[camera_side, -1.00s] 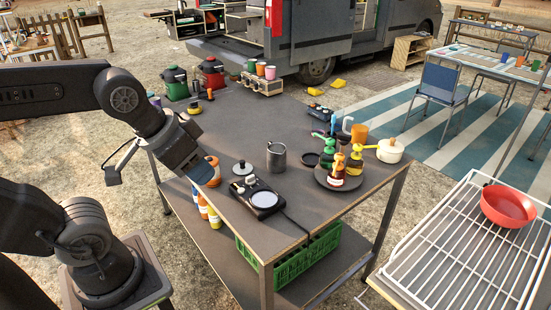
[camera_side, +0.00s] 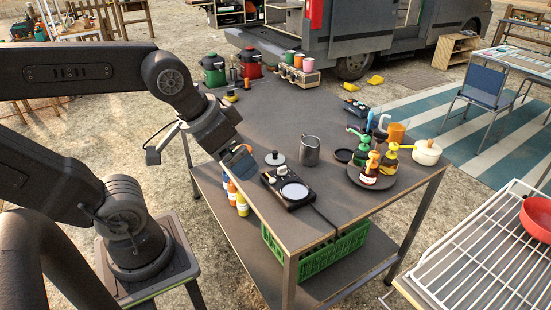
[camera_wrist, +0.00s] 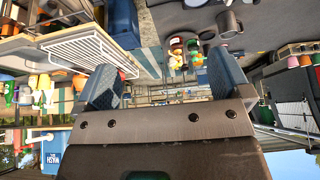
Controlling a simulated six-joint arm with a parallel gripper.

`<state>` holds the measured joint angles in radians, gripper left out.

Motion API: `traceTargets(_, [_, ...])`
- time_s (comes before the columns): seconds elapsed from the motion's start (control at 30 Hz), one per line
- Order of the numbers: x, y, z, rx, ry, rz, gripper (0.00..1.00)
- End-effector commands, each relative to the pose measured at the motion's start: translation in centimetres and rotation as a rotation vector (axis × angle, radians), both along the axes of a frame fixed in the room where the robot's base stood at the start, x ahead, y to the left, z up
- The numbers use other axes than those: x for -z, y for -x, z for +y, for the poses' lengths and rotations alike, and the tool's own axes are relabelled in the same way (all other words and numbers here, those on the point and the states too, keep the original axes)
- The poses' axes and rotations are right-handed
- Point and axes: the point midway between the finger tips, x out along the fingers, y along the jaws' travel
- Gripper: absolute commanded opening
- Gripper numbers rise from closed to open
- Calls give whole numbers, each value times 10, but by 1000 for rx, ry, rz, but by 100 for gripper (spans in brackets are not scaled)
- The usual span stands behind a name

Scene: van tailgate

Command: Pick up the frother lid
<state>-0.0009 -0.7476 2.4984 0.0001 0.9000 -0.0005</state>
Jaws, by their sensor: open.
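A round grey lid with a knob (camera_side: 275,158), which looks like the frother lid, lies on the table in the side view. It is behind the black frother base (camera_side: 288,190) with its pale round plate, and left of the metal jug (camera_side: 310,150). The jug also shows at the top of the wrist view (camera_wrist: 228,25). My gripper (camera_side: 238,160) is left of the lid, over the table's left edge, apart from it. In the wrist view its two blue-padded fingers (camera_wrist: 163,85) are spread wide with nothing between them. I cannot clearly make out the lid there.
A round dark tray (camera_side: 372,181) with several pump bottles stands right of the jug, near a cream pot (camera_side: 427,152). Red (camera_side: 249,64) and green pots (camera_side: 214,70) stand at the back. A white rack (camera_side: 470,260) with a red bowl (camera_side: 537,218) is at right.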

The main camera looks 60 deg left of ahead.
Motion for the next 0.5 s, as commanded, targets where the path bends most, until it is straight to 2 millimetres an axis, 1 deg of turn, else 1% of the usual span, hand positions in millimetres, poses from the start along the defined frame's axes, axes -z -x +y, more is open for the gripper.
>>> traceTargets(0.07, [-2,-6,3,-17,1,7,96])
traceTargets(0.17, [-6,-25,11,-65,6,32,96])
traceTargets(0.27, [-9,-57,28,-144,16,69,96])
traceTargets(0.3, [-9,-71,37,-179,20,85,96])
traceTargets(0.37, [-8,-93,52,-235,28,108,96])
traceTargets(0.4, [-6,-107,63,-271,33,122,96])
traceTargets(0.47, [0,-128,80,-324,42,145,96])
traceTargets(0.5, [5,-142,93,-360,48,159,96])
